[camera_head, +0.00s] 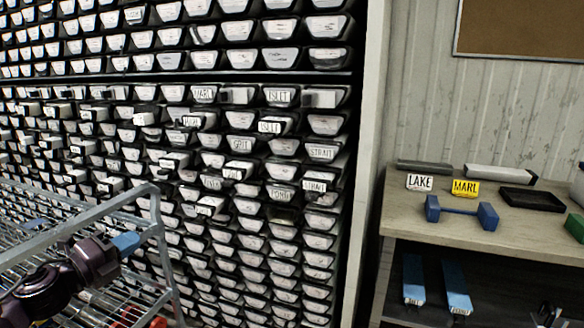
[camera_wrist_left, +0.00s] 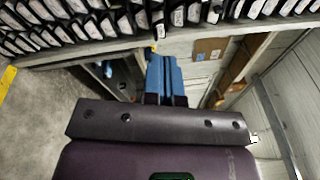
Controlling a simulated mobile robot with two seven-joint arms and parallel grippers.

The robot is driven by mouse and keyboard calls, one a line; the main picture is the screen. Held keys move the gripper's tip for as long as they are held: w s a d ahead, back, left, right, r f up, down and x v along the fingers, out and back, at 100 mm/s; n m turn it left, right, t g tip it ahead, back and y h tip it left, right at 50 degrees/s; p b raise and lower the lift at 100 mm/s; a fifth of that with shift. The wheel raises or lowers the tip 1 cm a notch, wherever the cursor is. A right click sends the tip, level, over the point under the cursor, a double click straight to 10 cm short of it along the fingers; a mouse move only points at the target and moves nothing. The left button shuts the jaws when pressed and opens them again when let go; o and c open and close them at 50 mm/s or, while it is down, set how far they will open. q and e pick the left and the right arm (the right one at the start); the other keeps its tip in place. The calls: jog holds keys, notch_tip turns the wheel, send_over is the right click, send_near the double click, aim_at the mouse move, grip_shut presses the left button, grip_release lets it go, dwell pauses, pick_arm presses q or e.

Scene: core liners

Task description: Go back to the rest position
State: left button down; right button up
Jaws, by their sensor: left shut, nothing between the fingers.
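My left arm comes in at the lower left of the head view, dark purple. Its gripper (camera_head: 127,243) has blue fingers that are shut and empty, in front of the rack of drawers and by the grey rail of a wire cart. In the left wrist view the blue fingers (camera_wrist_left: 165,76) lie together with nothing between them. My right gripper cannot be made out in either view.
A tall rack of labelled liners (camera_head: 240,143) fills the left and middle. The wire cart's rail (camera_head: 85,215) is close to my left arm. At right, a bench (camera_head: 400,222) holds a LAKE card (camera_head: 420,182), a MARL card (camera_head: 465,188) and a blue dumbbell-shaped piece (camera_head: 461,211).

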pick_arm(q)
jog(key=s+d+f+n+g+y+p, duration=0.1)
jog(key=s+d+f+n+y, duration=0.15)
jog(key=s+f+n, duration=0.65)
jog(key=s+d+f+n+y+p, duration=0.1)
jog(key=s+f+n+y, duration=0.4)
jog(key=f+n, duration=0.45)
jog(key=s+d+f+n+g+y, duration=0.1)
jog(key=s+f+n, duration=0.3)
jog(key=s, duration=0.7)
jog(key=s+d+f+n+g+p, duration=0.1)
jog(key=s+d+f+n+g, duration=0.1)
jog(key=s+f, duration=0.4)
jog(key=s+n+g, duration=0.1)
jog(key=s+n, duration=0.1)
jog(key=s, duration=0.3)
jog(key=shift+y+p, duration=0.3)
jog(key=shift+y, duration=0.05)
jog(key=shift+d, duration=0.1)
